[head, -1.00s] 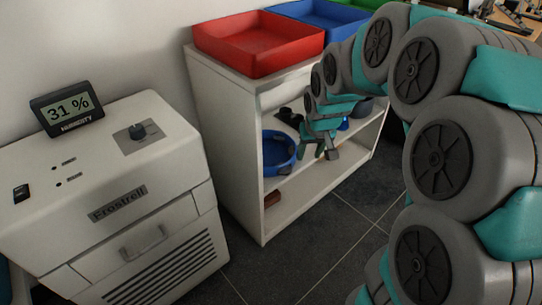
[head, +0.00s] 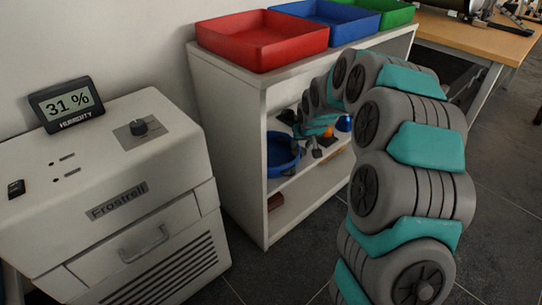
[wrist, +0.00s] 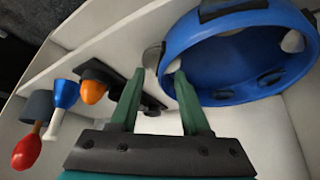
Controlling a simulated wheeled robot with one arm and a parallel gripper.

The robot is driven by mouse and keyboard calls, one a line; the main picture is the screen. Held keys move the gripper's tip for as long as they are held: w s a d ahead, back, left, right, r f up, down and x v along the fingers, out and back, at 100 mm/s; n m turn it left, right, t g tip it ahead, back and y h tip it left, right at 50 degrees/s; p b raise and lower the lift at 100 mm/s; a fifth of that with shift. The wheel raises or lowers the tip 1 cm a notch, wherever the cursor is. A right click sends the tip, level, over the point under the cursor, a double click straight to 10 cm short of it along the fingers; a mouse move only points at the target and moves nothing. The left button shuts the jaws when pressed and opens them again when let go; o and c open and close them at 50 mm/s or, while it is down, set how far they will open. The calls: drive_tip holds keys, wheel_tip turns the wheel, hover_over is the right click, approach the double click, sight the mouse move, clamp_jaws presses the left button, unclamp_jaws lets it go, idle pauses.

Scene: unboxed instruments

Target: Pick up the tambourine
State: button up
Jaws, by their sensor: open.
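The blue tambourine (head: 284,152) stands at the left end of the shelf unit's upper compartment. In the wrist view the tambourine (wrist: 235,42) fills the upper right as a blue ring with grey jingles and dark patches. My gripper (wrist: 158,75) is open and empty. Its two green fingers point at the tambourine's left rim. The left finger shows outside the ring and the right finger overlaps the rim's edge. I cannot tell whether either finger touches it. In the head view my arm partly hides the gripper.
An orange-topped object (wrist: 93,91), a blue-and-white object (wrist: 62,97) and a red object (wrist: 27,150) stand beside it on the shelf. The white shelf unit (head: 226,135) bears red, blue and green trays. A white Frostrell appliance (head: 130,215) stands left. A brown block lies below.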

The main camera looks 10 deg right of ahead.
sight(299, 146)
drive_tip(key=x, duration=0.4)
drive_tip(key=shift+w+r, duration=0.15)
clamp_jaws()
idle(1.2)
